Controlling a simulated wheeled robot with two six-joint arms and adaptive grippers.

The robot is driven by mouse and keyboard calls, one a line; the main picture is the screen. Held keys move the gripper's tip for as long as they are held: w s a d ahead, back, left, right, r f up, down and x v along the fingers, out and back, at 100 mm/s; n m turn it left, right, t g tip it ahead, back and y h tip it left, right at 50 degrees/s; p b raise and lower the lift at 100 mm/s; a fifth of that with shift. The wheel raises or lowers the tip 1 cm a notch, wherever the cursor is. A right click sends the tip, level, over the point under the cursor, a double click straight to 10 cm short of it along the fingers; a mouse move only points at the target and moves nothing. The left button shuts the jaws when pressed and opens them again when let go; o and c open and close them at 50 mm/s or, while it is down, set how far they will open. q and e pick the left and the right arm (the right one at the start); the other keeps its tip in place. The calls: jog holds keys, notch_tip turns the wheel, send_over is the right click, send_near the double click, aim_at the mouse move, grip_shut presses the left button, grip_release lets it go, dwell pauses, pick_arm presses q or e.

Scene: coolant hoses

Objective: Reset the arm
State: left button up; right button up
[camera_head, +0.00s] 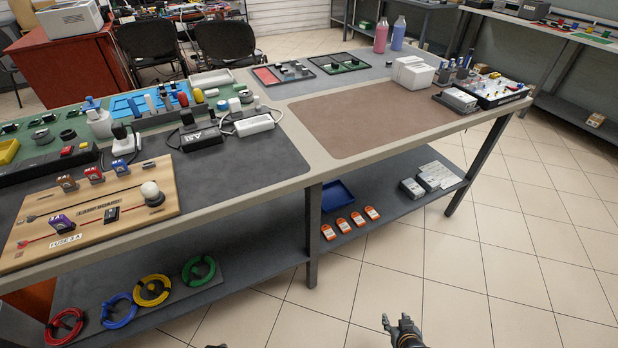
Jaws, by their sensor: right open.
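My right gripper (402,324) shows at the bottom edge, right of the middle, over the tiled floor. Its fingers are apart and nothing is between them. It is in front of the workbench (312,190) and apart from it. My left gripper does not show clearly; only a tiny dark piece touches the bottom edge left of the middle, and I cannot tell what it is.
The bench carries a wooden lamp board (100,212), a brown mat (375,122), a white box (413,74) and two bottles (381,36). Its lower shelf holds coiled cables (152,290) and orange items (343,225). The floor (500,270) at right is clear.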

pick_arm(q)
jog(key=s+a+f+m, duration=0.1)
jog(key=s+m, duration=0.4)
pick_arm(e)
jog(key=s+d+f+g, duration=0.1)
jog(key=s+f+g, duration=0.2)
jog(key=s+f, duration=0.35)
jog(key=s+d+f+g, duration=0.1)
jog(key=s+f+g, duration=0.25)
jog(key=s, duration=0.65)
pick_arm(q)
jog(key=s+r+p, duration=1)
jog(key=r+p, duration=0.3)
jog(key=p, duration=0.6)
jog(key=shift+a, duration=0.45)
pick_arm(e)
jog(key=s+r, duration=1.1)
jog(key=shift+s+r+g, duration=0.35)
jog(key=shift+r, duration=0.05)
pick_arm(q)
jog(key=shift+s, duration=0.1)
